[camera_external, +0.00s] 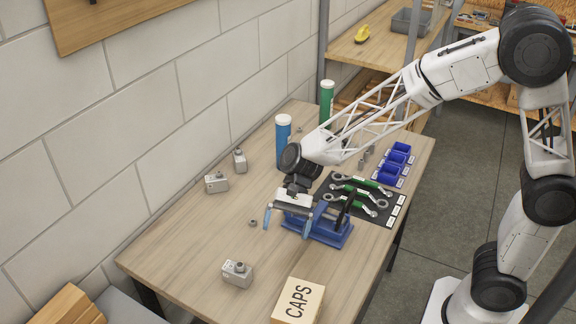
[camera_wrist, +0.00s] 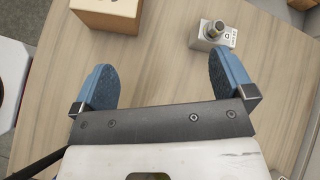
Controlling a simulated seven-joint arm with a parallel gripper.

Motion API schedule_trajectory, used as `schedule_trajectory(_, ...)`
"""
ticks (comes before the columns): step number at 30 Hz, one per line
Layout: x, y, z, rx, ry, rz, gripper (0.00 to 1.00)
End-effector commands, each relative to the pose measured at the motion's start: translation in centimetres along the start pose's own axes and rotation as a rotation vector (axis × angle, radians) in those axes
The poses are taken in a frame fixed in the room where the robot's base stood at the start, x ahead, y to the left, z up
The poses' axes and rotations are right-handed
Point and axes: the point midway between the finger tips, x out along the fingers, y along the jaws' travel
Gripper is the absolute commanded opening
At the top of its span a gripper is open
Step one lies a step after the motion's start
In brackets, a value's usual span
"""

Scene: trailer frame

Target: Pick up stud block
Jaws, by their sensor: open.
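A grey stud block (camera_external: 237,275) with a round stud on top stands near the front left of the wooden table. It also shows in the wrist view (camera_wrist: 213,40), at the top right, beyond my right finger. Two more grey stud blocks, one nearer (camera_external: 216,183) and one farther (camera_external: 239,161), stand near the wall. My gripper (camera_external: 287,222) has blue fingers spread wide with nothing between them. It is above the table, in front of or over a blue vise (camera_external: 325,232), which it partly hides. In the wrist view my gripper (camera_wrist: 163,65) has bare wood between its fingers.
A CAPS box (camera_external: 299,300) stands at the table's front edge; it also shows in the wrist view (camera_wrist: 105,12). Behind my gripper are green wrenches on a black mat (camera_external: 387,212), blue bins (camera_external: 392,172), a blue bottle (camera_external: 283,140) and a green bottle (camera_external: 326,98).

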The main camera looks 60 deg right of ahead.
Motion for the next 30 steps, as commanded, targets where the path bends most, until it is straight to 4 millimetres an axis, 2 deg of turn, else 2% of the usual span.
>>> schedule_trajectory(9,5.0,-5.4,-4.2,0.237,-0.160,-0.077,1.00)
schedule_trajectory(15,7.3,-7.6,-6.2,0.343,-0.229,-0.112,1.00)
schedule_trajectory(21,8.1,-8.4,-6.9,0.382,-0.256,-0.127,1.00)
schedule_trajectory(30,8.1,-8.5,-6.9,0.384,-0.257,-0.128,1.00)
